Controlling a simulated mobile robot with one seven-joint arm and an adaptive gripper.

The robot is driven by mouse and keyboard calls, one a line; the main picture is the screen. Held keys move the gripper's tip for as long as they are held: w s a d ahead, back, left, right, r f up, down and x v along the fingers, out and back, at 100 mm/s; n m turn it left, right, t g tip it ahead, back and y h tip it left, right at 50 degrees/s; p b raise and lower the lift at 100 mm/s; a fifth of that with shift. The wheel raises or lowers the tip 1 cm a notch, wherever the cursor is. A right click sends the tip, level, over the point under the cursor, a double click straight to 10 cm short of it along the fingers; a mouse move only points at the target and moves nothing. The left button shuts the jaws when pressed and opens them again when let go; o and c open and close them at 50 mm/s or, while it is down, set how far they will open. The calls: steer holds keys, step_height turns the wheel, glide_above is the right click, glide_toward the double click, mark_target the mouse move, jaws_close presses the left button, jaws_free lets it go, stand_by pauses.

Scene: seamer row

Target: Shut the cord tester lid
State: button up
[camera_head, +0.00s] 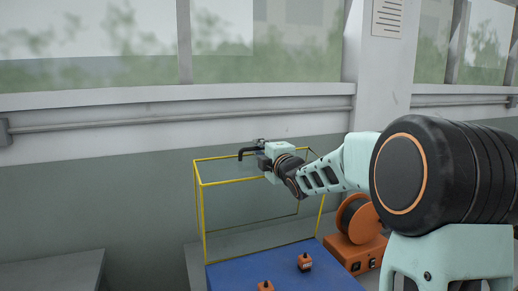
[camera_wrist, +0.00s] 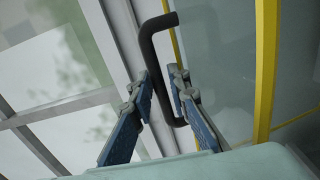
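The cord tester appears as a clear-panelled, yellow-edged frame (camera_head: 203,225) above a blue surface (camera_head: 235,275) in the head view. The frame stands up high; I cannot tell how its lid part is hinged. A black bent handle (camera_head: 246,152) is at its top. In the wrist view the handle (camera_wrist: 148,45) runs down between the two blue fingers of my gripper (camera_wrist: 161,78). The fingers are apart, with a narrow gap showing beside the bar. In the head view my gripper (camera_head: 264,155) is at the top of the frame, its fingers partly hidden.
Two small orange-and-black items (camera_head: 304,262) (camera_head: 266,286) are on the blue surface. An orange machine with a black reel (camera_head: 362,222) stands to the right, below my arm. A wall with a rail (camera_head: 180,119) and windows is behind. A grey bench top (camera_head: 50,272) is at the lower left.

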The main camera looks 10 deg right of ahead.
jaws_close()
stand_by(0.5)
